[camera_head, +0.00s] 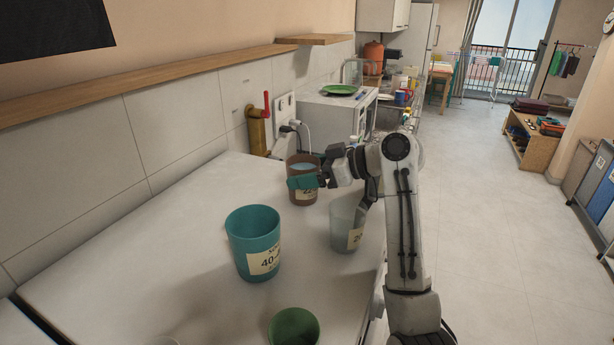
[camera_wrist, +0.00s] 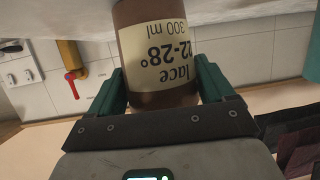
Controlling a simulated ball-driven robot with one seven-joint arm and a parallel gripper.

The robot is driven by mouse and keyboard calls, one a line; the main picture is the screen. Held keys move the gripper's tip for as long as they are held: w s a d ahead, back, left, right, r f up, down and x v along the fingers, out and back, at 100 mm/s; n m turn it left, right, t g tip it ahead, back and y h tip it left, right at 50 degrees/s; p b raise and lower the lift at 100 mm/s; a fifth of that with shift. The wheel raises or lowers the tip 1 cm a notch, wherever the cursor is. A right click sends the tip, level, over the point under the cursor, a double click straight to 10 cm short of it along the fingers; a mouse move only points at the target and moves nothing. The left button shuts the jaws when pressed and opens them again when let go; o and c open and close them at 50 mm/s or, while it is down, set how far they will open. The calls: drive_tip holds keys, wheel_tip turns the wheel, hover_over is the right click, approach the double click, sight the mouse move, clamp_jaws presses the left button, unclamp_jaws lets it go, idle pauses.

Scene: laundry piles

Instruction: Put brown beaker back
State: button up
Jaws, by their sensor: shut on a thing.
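The brown beaker (camera_head: 305,170) is upright at the far part of the white counter top, with pale blue contents near its rim. My gripper (camera_head: 303,182) is shut on it from the right, with teal fingers around its side. In the wrist view the brown beaker (camera_wrist: 150,97) appears upside down between my teal fingers (camera_wrist: 164,88), and its label reads "300 ml" and "22-28°". I cannot tell whether its base touches the counter.
A large teal beaker (camera_head: 253,243), a clear beaker (camera_head: 346,228) and a green beaker (camera_head: 293,327) stand on the white counter (camera_head: 190,220). A yellow pipe with a red lever (camera_head: 258,130) is on the wall behind. The counter's left part is clear.

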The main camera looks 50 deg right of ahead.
drive_tip(key=o, duration=0.9)
drive_tip(key=shift+f, duration=0.1)
drive_tip(key=b+v, duration=0.3)
drive_tip(key=v, duration=0.9)
